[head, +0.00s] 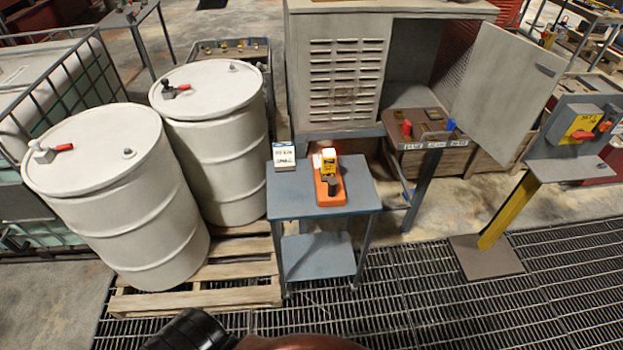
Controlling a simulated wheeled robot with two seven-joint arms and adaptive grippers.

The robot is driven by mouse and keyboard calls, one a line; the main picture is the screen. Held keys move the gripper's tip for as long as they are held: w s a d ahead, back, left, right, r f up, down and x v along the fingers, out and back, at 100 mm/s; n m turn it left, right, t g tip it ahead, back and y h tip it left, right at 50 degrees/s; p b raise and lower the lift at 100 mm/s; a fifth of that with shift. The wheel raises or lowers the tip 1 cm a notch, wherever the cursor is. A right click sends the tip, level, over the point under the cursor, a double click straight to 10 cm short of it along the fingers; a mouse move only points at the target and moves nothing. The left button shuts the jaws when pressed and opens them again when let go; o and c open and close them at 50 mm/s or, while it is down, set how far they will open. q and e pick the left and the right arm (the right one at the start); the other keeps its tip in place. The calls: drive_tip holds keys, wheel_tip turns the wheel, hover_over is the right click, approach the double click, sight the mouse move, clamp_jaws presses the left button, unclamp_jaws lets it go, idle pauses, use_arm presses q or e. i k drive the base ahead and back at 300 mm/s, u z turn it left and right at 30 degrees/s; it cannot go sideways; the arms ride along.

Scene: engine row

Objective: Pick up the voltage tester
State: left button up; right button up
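A small yellow device with a dark lower end (328,165), which looks like the voltage tester, rests on an orange holder (334,198). The holder lies on the blue-grey top of a small two-shelf cart (290,205). A small white printed sign or box (284,156) stands on the same top, left of the device. No gripper fingers show in the head view. Only a dark rounded part and a reddish part, likely mine, show at the bottom edge.
Two white drums (115,190) (215,120) stand on a wooden pallet (200,292) to the left. A grey cabinet (345,75) with an open door (505,90) stands behind. A yellow-post stand (508,210) is at right. Grated floor (430,300) in front is clear.

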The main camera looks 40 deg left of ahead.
sight(328, 157)
drive_tip(key=u, duration=1.4)
